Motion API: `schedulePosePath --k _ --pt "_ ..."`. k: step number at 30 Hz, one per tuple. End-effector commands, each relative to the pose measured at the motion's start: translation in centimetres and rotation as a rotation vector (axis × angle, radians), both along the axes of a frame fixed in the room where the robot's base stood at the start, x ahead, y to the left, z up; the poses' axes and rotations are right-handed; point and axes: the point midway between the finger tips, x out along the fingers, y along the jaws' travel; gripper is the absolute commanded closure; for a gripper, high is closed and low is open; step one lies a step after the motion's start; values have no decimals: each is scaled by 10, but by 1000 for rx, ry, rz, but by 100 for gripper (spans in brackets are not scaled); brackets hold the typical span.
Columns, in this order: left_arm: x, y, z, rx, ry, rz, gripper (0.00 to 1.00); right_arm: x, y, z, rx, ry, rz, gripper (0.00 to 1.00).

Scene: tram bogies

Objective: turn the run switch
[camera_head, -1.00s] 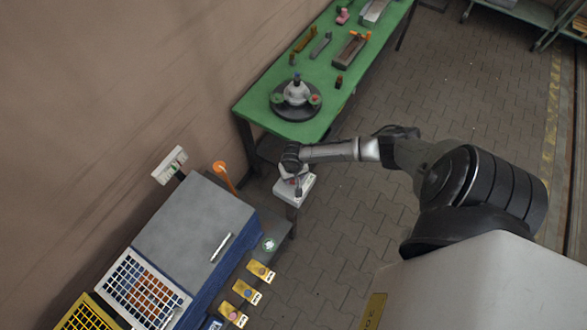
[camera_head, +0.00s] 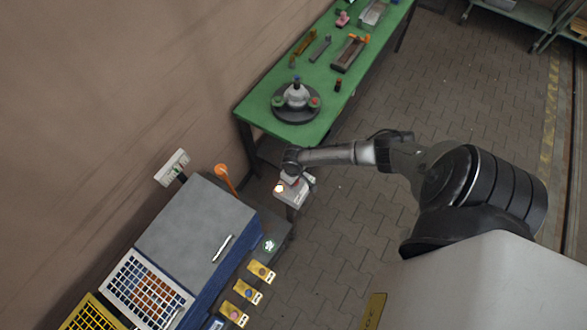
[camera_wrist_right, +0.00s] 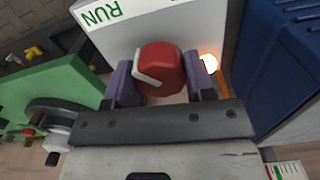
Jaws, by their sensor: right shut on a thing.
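The run switch is a red round knob (camera_wrist_right: 163,66) with a white pointer bar, in the right wrist view. It sits on a pale box (camera_wrist_right: 135,32) with a green "RUN" label. My right gripper (camera_wrist_right: 161,80) is shut on the knob, one finger on each side. A lamp (camera_wrist_right: 208,62) beside the knob glows. In the head view the box (camera_head: 293,196) is below my right gripper (camera_head: 291,178), which hides the knob, and the lamp (camera_head: 279,188) shines at its left. My left gripper is not in view.
A green table (camera_head: 262,110) with a dark round stand (camera_head: 297,113) and small parts is behind the switch box. A grey-topped blue cabinet (camera_head: 190,228), an orange-topped post (camera_head: 222,170) and yellow plates (camera_head: 246,292) are to the left.

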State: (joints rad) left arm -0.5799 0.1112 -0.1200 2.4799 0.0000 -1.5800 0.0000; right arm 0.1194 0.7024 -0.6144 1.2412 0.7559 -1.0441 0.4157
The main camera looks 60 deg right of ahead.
Motion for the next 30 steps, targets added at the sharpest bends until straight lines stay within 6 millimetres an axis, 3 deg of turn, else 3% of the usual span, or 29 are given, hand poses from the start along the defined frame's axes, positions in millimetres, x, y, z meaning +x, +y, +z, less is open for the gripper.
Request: schedulePosePath --k 13,14,21,30 --pt "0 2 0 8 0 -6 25 0 0 0 1 -1 12 74" --pt "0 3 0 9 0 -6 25 0 0 0 1 -1 12 50" --pt "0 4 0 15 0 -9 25 0 0 0 0 0 11 27" --pt "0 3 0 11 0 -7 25 0 0 2 0 -1 10 25"
